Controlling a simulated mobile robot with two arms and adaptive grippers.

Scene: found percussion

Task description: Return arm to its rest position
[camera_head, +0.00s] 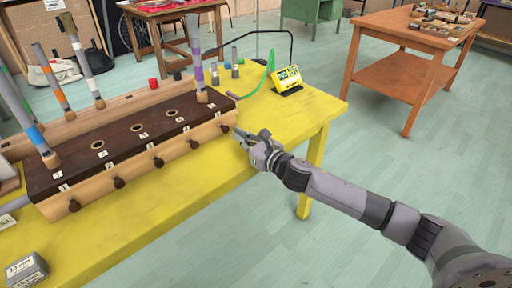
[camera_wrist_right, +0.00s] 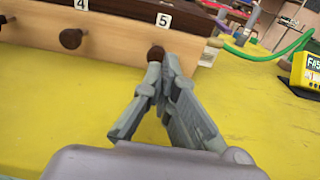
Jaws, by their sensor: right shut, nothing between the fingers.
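My right arm comes in from the lower right in the head view. Its gripper (camera_head: 246,136) is above the yellow table near the right end of the wooden box with numbered holes. In the right wrist view the right gripper (camera_wrist_right: 163,68) is shut and empty, with its tips just in front of the dark knob (camera_wrist_right: 155,54) below label 5. I cannot tell whether the tips touch that knob. My left gripper is not in either view.
The wooden box (camera_head: 118,192) holds upright tubes with coloured bands. A yellow tuner (camera_head: 287,79) and a green tube (camera_head: 262,73) lie to the right on the yellow table (camera_head: 190,215). A small box (camera_head: 27,270) is at lower left. Open floor lies right, before an orange table (camera_head: 403,62).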

